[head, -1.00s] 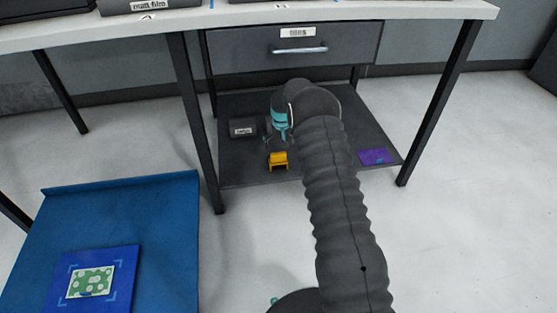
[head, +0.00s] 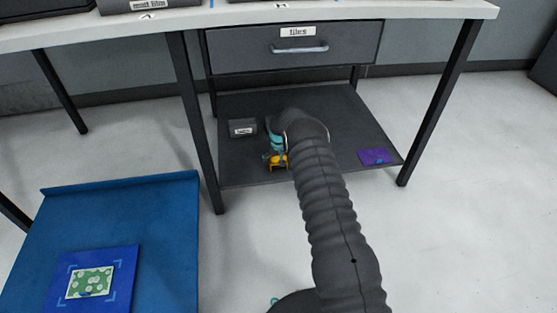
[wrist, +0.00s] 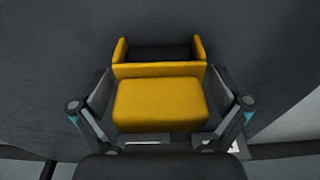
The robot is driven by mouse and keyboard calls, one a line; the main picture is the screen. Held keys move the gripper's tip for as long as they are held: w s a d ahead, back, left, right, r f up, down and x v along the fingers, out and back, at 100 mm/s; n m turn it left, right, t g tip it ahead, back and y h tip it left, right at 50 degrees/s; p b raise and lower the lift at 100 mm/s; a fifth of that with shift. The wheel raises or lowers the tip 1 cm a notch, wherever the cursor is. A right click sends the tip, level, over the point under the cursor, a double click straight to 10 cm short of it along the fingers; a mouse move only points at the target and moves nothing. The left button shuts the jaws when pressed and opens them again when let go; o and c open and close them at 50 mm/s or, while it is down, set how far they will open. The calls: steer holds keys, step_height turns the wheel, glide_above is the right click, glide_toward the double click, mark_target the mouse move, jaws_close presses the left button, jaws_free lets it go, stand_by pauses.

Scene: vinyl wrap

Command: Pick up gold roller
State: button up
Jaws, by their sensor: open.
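The gold roller (head: 279,161) rests on the dark lower shelf under the desk, near its front edge. In the wrist view the gold roller (wrist: 158,100) looks like a yellow block with a raised, bracket-like far part. My gripper (head: 275,157) is right at the roller in the head view, with its fingertips partly hidden by my wrist and the roller. In the wrist view my gripper (wrist: 160,113) is open, with one finger on each side of the yellow block. I cannot tell whether the fingers touch it.
The dark shelf (head: 320,155) also holds a small labelled dark box (head: 243,128) to the left and a purple packet (head: 375,156) to the right. Table legs (head: 196,120) stand at the shelf's sides. A drawer (head: 295,47) hangs above. A blue mat (head: 170,215) lies front left.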

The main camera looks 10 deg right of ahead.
steer(key=c, duration=1.1)
steer(key=shift+s, duration=0.1)
steer(key=shift+r, duration=0.6)
steer(key=r, duration=0.3)
steer(key=shift+s+d+r, duration=0.15)
steer(key=shift+s+r, duration=0.1)
steer(key=shift+s, duration=0.05)
steer(key=s+d+r, duration=0.1)
steer(key=s+r, duration=0.1)
steer(key=s, duration=0.1)
steer(key=s+d+r, duration=0.1)
steer(key=s+r, duration=0.1)
steer(key=s, duration=0.1)
steer(key=s+d+r, duration=0.1)
steer(key=s+r, duration=0.1)
steer(key=s, duration=0.2)
steer(key=shift+s+d+r, duration=0.1)
steer(key=shift+d+r, duration=0.05)
steer(key=shift+d, duration=0.15)
